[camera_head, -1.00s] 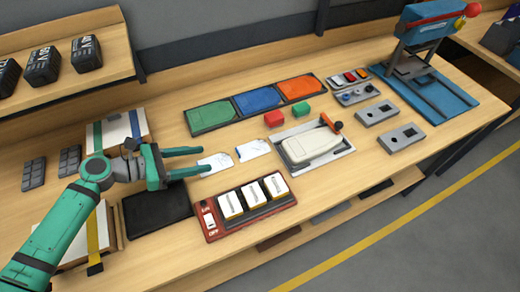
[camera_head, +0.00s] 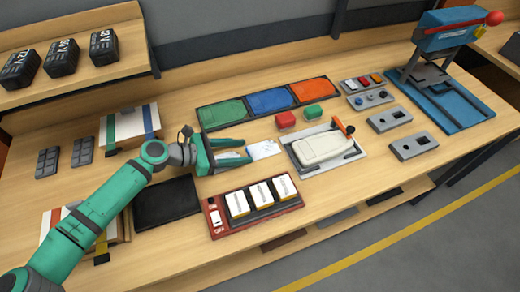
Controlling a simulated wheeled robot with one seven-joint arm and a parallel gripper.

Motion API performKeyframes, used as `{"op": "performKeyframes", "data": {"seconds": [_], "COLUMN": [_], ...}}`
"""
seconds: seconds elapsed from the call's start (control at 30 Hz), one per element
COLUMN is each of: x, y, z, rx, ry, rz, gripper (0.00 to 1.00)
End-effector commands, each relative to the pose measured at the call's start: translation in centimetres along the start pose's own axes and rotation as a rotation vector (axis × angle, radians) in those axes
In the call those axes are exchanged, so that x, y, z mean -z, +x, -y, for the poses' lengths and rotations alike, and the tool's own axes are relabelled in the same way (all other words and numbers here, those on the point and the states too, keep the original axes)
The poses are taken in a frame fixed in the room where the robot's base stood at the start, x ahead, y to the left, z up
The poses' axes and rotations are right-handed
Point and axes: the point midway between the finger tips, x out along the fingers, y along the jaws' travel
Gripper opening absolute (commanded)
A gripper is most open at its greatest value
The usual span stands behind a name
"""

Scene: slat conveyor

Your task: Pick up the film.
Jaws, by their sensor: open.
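Two small, thin, whitish sheets lie flat on the bench in the head view; I cannot tell which is the film. The right sheet (camera_head: 264,149) is in plain sight. The left sheet (camera_head: 231,154) is partly hidden by my gripper. My gripper (camera_head: 247,151) is open, with its two green fingers pointing right. In the picture the fingers span the left sheet, and their tips end just left of the right sheet. I cannot tell how high the fingers are above the bench, and no grip on a sheet shows.
A red switch panel (camera_head: 214,232) with white blocks stands in front, beside a black mat (camera_head: 168,203). Green, blue and orange trays (camera_head: 222,112) lie behind. A grey plate with a pale device (camera_head: 322,147) is to the right. Red and green blocks (camera_head: 285,119) sit between.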

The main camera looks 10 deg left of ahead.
Motion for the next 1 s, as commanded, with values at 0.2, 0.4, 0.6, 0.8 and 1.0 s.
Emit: {"op": "performKeyframes", "data": {"seconds": [0.2, 0.4, 0.6, 0.8, 1.0], "x": [0.0, 0.0, 0.0, -0.2, -2.4], "y": [1.1, 1.1, 1.1, 1.0, 0.1], "z": [0.0, 0.0, 0.0, 0.0, 0.0], "rx": [0.000, 0.000, 0.000, 0.000, 0.001], "ry": [0.000, 0.000, 0.000, 0.001, 0.004], "rz": [0.000, 0.000, 0.000, 0.000, -0.001], "gripper": [0.48, 0.25, 0.05, 0.05, 0.05]}}
